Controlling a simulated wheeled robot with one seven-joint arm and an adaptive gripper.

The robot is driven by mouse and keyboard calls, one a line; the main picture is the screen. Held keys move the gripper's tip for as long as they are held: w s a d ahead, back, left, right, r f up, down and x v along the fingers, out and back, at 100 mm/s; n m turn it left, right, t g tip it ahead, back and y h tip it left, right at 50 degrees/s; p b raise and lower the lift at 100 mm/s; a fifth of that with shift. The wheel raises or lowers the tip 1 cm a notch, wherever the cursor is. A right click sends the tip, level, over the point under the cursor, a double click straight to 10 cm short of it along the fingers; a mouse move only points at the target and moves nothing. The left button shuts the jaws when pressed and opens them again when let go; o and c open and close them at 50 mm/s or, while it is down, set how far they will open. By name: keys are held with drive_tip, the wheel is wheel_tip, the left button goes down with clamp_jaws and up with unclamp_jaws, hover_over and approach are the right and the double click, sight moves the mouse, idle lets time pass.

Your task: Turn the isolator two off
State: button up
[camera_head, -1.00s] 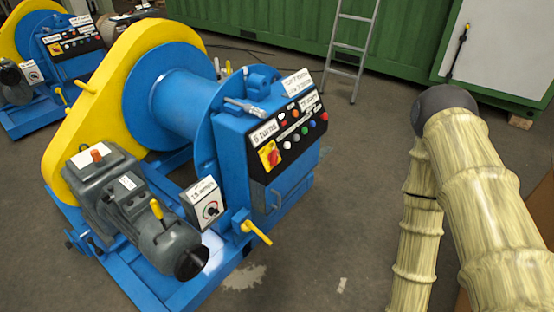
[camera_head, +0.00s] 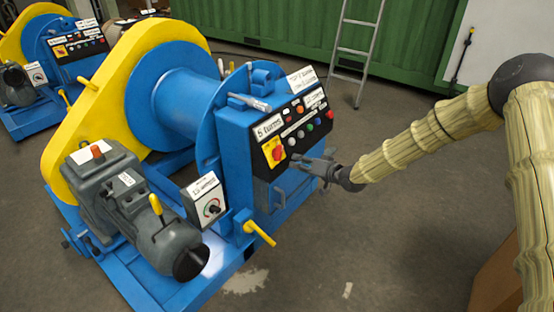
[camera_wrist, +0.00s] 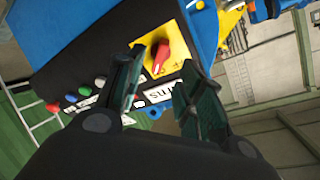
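A red rotary isolator knob (camera_head: 278,153) on a yellow plate sits on the black control panel (camera_head: 312,108) of the near blue winch. In the wrist view the red knob (camera_wrist: 169,53) shows just beyond and between my fingertips, with its yellow plate (camera_wrist: 158,68) behind it. My gripper (camera_head: 301,161) is at the lower right of the panel in the head view; in the wrist view its fingers (camera_wrist: 160,66) are spread and empty. Contact with the knob cannot be made out. A second yellow isolator plate (camera_head: 60,50) shows on the winch behind. No isolator number is readable.
Several coloured buttons (camera_head: 310,127) and white label plates (camera_head: 268,127) surround the isolator. A small dial box (camera_head: 206,200) and yellow lever (camera_head: 260,233) project from the near winch. A ladder (camera_head: 357,50) leans on the green container (camera_head: 270,22). The floor in front is clear.

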sight(281, 154)
drive_tip(key=x, duration=0.7)
drive_tip(key=r+x, duration=0.1)
drive_tip(key=x, duration=0.3)
drive_tip(key=shift+w+p, duration=0.3)
drive_tip(key=shift+w, duration=0.05)
drive_tip(key=shift+c, duration=0.5)
